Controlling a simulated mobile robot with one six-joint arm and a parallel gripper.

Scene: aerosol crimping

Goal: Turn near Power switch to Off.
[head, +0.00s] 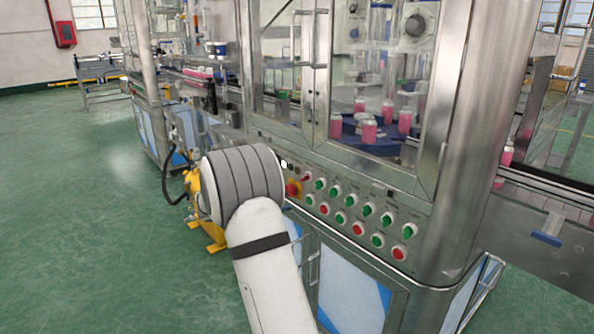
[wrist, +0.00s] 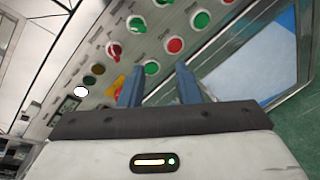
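The control panel (head: 350,215) on the machine's front carries rows of red and green round controls. At its left end a red control on a yellow plate (head: 292,188) shows beside my arm. It also shows in the wrist view (wrist: 115,88), partly behind the left finger. A red-handled rotary switch (wrist: 113,50) sits just above it. The labels are too small to read, so I cannot tell which is the Power switch. My gripper (wrist: 160,72) is open and empty, its two blue fingers apart in front of the panel. In the head view my arm hides it.
A steel and glass door (head: 385,100) stands above the panel, with pink cans (head: 369,131) behind it. A yellow pump-like unit (head: 208,215) with a black hose stands left of my arm. Below are cabinet doors (head: 345,280). The green floor at left is clear.

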